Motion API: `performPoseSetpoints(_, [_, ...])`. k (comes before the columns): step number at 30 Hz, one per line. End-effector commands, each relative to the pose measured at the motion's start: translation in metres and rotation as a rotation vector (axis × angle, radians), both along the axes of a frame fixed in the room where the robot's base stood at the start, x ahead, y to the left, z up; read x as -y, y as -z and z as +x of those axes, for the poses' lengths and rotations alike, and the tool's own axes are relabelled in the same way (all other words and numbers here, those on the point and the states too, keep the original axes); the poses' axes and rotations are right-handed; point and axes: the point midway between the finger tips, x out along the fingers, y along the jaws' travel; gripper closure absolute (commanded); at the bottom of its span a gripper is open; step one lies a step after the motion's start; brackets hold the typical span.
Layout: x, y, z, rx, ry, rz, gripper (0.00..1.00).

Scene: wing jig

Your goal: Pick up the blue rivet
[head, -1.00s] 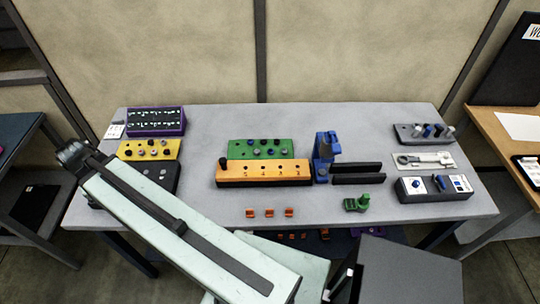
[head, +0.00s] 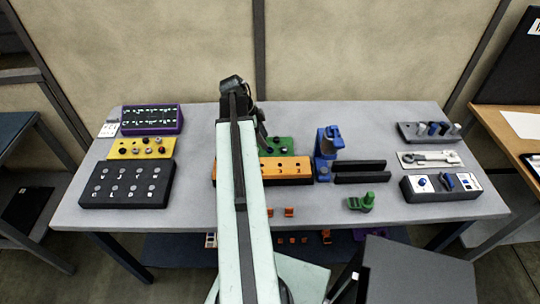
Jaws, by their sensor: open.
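My gripper (head: 233,86) is at the end of my raised arm, over the back middle of the table, seen from behind; its jaws are small and dark. No single blue rivet stands out clearly. Small blue upright pieces (head: 434,129) stand in the grey block (head: 408,136) at the back right, far to the right of my gripper. Other blue pieces (head: 446,181) sit on the dark box (head: 412,193) with white panels at the front right. I cannot tell which of these is the rivet. My arm hides part of the green plate (head: 284,143) and orange block (head: 288,171).
A blue clamp (head: 324,155) stands beside two black bars (head: 360,173). A green piece (head: 361,203) lies in front. Purple (head: 152,120), yellow (head: 142,148) and black (head: 127,185) trays fill the left side. Orange clips (head: 289,212) lie near the front edge. The table's back middle-right is bare.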

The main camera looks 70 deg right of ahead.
Motion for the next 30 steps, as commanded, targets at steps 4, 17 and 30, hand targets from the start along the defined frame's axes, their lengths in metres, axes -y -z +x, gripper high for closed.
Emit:
performPoseSetpoints(4, [0.001, 0.007, -0.002, 0.0, -0.001, 0.0, 0.51])
performPoseSetpoints(17, [0.012, 0.057, -0.02, 0.001, -0.001, 0.0, 0.51])
performPoseSetpoints(30, [0.012, 0.053, -0.021, 0.001, -0.002, 0.001, 1.0])
